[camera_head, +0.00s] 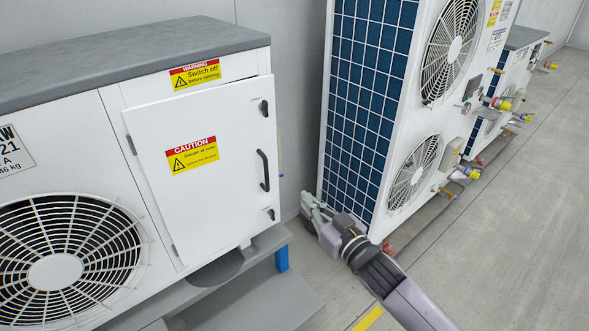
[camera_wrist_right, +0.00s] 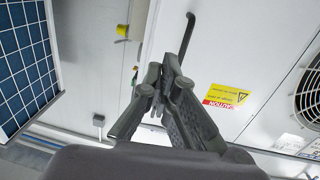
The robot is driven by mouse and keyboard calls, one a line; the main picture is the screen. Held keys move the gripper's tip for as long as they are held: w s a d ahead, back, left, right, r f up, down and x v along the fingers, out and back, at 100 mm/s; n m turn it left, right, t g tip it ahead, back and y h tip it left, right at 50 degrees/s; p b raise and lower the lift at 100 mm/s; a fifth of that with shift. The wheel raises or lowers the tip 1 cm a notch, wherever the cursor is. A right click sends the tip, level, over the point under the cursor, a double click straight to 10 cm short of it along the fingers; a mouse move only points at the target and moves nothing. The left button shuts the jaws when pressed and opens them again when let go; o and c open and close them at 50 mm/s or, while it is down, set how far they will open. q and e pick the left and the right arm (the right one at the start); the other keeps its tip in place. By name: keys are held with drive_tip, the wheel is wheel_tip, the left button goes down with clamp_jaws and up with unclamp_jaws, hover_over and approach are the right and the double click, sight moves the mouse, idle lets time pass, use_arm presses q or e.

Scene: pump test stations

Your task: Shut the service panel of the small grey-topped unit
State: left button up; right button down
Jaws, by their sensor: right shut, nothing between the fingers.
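The small grey-topped unit (camera_head: 120,62) stands at the left in the head view. Its white service panel (camera_head: 222,205) has hinges on its left edge and a black upright handle (camera_head: 263,170) near its right edge. The panel's right edge reaches past the unit's side, so it looks slightly ajar; the gap's size is unclear. My right gripper (camera_head: 309,209) is shut and empty, to the right of the panel and apart from it in this view. In the wrist view its fingertips (camera_wrist_right: 157,76) appear just below the handle (camera_wrist_right: 188,32); contact cannot be told. My left gripper is not in view.
A tall unit with a blue grid side (camera_head: 360,100) and two fans stands close behind my right gripper. Further units with coloured valves line the wall at the right. A grey step (camera_head: 255,300) lies below the panel. The floor (camera_head: 500,240) at the right is clear.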

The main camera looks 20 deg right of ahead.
drive_tip(key=p, duration=0.1)
approach(274, 166)
drive_tip(key=p+x, duration=0.1)
drive_tip(key=x, duration=0.6)
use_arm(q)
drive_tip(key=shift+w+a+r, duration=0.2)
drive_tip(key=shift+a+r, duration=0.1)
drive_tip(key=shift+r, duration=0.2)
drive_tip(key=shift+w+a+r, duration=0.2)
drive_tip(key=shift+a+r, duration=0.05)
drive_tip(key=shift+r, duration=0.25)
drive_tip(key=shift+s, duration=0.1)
